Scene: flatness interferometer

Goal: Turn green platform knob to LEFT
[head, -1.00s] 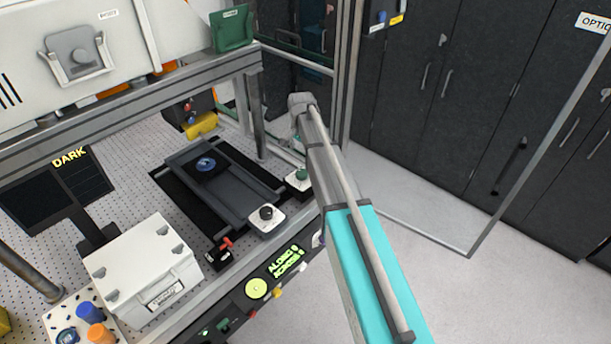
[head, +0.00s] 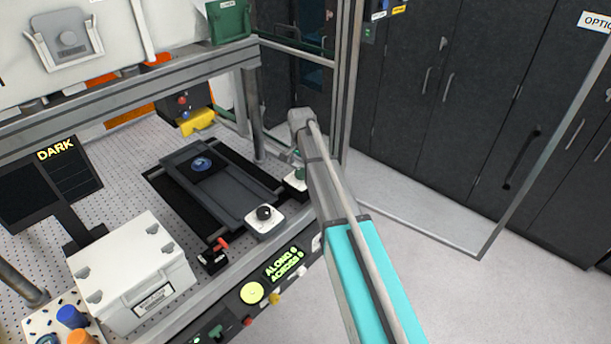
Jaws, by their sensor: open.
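The green platform knob (head: 300,174) sits on a small white plate (head: 292,184) at the right end of the dark platform (head: 225,182). My arm crosses in front of it and covers its right side, so which way it points cannot be read. The arm's grey end joint (head: 301,118) shows above the knob in the picture. My gripper itself cannot be made out; it seems hidden behind the arm. A black knob (head: 264,213) on its own white plate stands at the platform's near corner. The front panel display (head: 283,263) reads ALONG and ACROSS, with digits too small to be sure of.
A metal frame post (head: 252,115) rises behind the platform. A white lidded box (head: 135,270) stands front left, beside a dark screen reading DARK (head: 50,180). A red-handled black part (head: 215,252) is near the front edge. A glass panel and open floor lie right.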

